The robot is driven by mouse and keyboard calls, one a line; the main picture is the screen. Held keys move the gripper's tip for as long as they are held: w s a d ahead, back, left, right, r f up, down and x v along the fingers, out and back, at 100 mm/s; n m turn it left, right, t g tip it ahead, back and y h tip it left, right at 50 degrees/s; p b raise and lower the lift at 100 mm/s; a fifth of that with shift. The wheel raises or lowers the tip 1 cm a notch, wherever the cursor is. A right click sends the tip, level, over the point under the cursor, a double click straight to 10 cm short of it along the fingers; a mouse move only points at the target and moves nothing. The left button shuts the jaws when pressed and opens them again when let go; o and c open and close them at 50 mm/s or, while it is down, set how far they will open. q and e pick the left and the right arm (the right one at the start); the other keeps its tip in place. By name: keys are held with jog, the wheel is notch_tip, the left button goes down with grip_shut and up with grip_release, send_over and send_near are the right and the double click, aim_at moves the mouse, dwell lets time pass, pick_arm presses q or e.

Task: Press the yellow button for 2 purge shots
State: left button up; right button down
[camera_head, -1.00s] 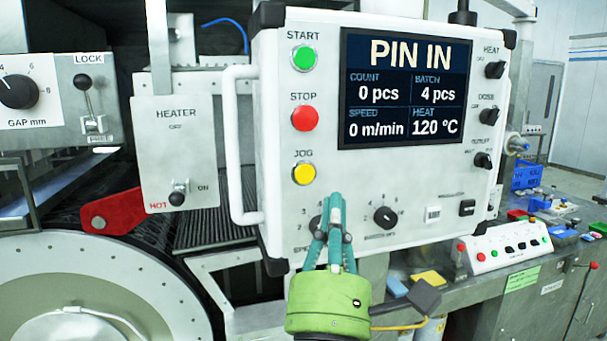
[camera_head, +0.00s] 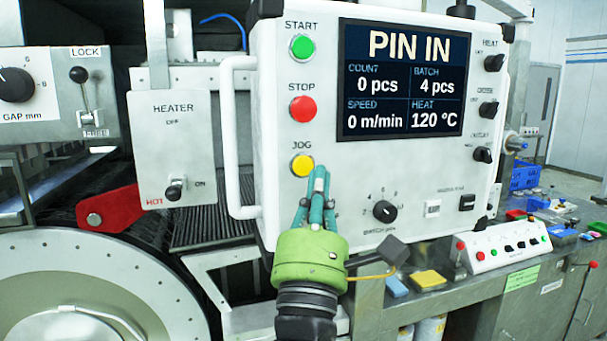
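The yellow button (camera_head: 302,165), labelled JOG, is on the left side of the white control panel (camera_head: 285,207), below the red STOP button (camera_head: 302,109) and green START button (camera_head: 301,47). My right gripper (camera_head: 319,172), with teal fingers and a green body, is in front of the panel. Its fingers are shut and empty, with the tips just right of and slightly below the yellow button. I see no contact with the button, and the depth gap is unclear. The display (camera_head: 402,80) reads PIN IN, count 0 pcs, batch 4 pcs, speed 0 m/min, heat 120 °C. My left gripper is not in view.
A white handle (camera_head: 236,135) stands out left of the panel. The heater box (camera_head: 180,140) with its switch and a red lever (camera_head: 112,208) are further left. Panel knobs (camera_head: 384,210) are to the right. A small button box (camera_head: 505,246) sits on the right bench.

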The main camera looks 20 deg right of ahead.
aim_at(303, 166)
jog(key=shift+w+h, duration=0.3)
jog(key=shift+w, duration=1.2)
dwell(0.3)
jog(key=shift+w, duration=0.4)
jog(key=shift+w+r, duration=0.1)
jog(key=shift+w, duration=0.3)
dwell(0.6)
jog(key=shift+s, duration=0.1)
jog(key=shift+s+p, duration=0.35)
jog(key=shift+s, duration=0.35)
jog(key=shift+s, duration=0.1)
